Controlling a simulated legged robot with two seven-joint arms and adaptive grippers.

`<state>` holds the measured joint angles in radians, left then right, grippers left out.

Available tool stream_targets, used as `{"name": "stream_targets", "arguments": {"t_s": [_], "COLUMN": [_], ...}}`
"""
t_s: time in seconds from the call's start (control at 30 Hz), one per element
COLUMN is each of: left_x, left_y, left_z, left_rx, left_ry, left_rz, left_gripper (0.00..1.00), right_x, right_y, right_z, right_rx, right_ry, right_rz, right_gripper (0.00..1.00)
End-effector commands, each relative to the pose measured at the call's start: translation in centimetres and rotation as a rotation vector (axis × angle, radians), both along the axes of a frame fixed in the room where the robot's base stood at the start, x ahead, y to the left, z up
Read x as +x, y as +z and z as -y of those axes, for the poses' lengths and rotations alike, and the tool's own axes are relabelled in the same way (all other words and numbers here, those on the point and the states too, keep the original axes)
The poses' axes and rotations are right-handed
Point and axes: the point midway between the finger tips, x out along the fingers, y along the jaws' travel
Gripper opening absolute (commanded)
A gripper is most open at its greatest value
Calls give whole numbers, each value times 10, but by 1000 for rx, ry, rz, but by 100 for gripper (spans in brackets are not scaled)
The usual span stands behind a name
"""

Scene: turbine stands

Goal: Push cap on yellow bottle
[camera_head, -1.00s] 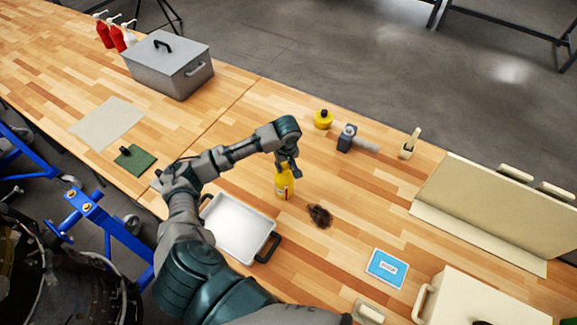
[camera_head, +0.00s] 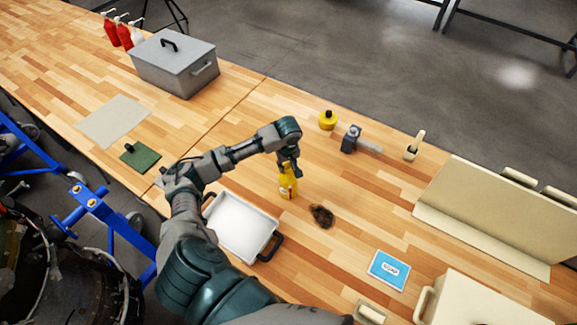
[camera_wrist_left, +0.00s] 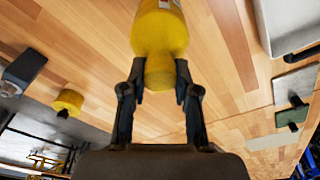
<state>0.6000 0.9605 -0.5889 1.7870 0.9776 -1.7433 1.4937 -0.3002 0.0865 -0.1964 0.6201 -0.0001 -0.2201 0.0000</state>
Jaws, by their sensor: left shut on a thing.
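The yellow bottle (camera_head: 288,187) stands upright on the wooden table in the head view, right of the white tray. My left gripper (camera_head: 290,167) is above it, pointing down, with its fingers at the bottle's top. In the left wrist view the left gripper (camera_wrist_left: 160,88) is shut on the narrow yellow top end of the bottle (camera_wrist_left: 160,32), one finger on each side. I cannot tell whether that end is a separate cap. The fingers partly cover it. My right gripper is not in view.
A white tray (camera_head: 241,229) with black handles stands left. A yellow round container (camera_head: 327,120) and a grey hammer-like tool (camera_head: 351,139) are behind. A blue soap box (camera_head: 389,270) lies front right.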

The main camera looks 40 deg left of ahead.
Motion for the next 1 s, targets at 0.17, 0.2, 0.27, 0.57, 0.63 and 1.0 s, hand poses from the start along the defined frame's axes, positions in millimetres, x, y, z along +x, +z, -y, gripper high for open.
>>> {"name": "stream_targets", "arguments": {"t_s": [0.17, 0.2, 0.27, 0.57, 0.63, 1.0], "left_x": [-4, -4, -5, -4, -4, -3], "left_y": [-7, -8, -8, -5, -5, 0], "left_z": [1, 1, 1, 1, 1, 2], "left_rx": [9, 9, 9, 7, 6, 7], "left_ry": [1, 1, 1, 1, 1, 1], "left_rz": [-19, -21, -23, -16, -14, -11], "left_gripper": [0, 0, 37, 59, 67, 67], "right_x": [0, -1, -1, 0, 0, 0], "right_y": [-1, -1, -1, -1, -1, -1], "right_z": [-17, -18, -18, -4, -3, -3], "right_rx": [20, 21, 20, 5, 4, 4], "right_ry": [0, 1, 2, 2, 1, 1], "right_rz": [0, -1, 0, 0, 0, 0], "right_gripper": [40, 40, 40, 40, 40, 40]}}
